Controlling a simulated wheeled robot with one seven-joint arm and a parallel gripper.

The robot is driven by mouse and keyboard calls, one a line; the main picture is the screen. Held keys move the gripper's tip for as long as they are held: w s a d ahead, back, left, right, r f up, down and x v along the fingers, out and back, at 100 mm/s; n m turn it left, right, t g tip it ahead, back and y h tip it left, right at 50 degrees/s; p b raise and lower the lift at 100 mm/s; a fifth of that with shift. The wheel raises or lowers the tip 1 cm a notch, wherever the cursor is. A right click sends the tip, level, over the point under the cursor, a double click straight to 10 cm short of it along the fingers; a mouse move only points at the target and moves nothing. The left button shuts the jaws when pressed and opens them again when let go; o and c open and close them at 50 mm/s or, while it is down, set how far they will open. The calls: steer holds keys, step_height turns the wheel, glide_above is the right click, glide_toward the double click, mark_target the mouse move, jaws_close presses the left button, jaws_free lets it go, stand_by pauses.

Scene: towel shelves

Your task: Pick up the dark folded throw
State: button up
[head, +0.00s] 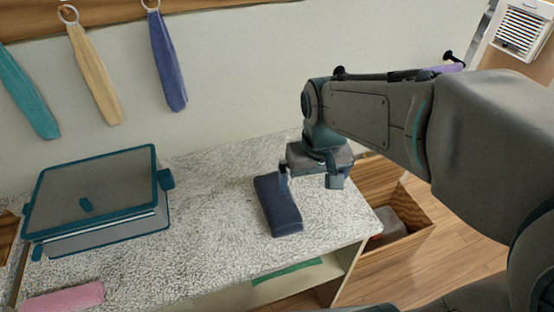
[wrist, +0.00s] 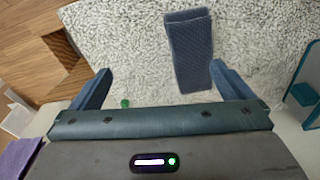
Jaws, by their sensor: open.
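The dark folded throw (head: 278,208) is a narrow navy bundle lying flat on the speckled top of the shelf unit. It also shows in the wrist view (wrist: 188,50), at upper middle, ahead of my gripper. My gripper (head: 309,181) is open and empty, with its fingers pointing down near the throw's far right end. In the wrist view, my gripper (wrist: 160,72) has its right fingertip close to the throw's near right edge. The left finger stands well apart from it, over bare surface. I cannot tell the exact height of the fingertips.
A teal-rimmed lidded box (head: 95,195) stands on the left of the speckled top (head: 200,245), with a pink rolled towel (head: 64,299) in front. A wooden crate (head: 408,240) stands beyond the right edge. Towels hang on the wall, including a blue one (head: 167,62).

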steer(key=n+g+p, duration=0.1)
glide_above(276, 196)
steer(key=shift+n, duration=0.3)
step_height(276, 196, down, 14)
steer(key=shift+s+f+p, duration=0.1)
steer(key=shift+p, duration=0.5)
steer(key=c, duration=0.9)
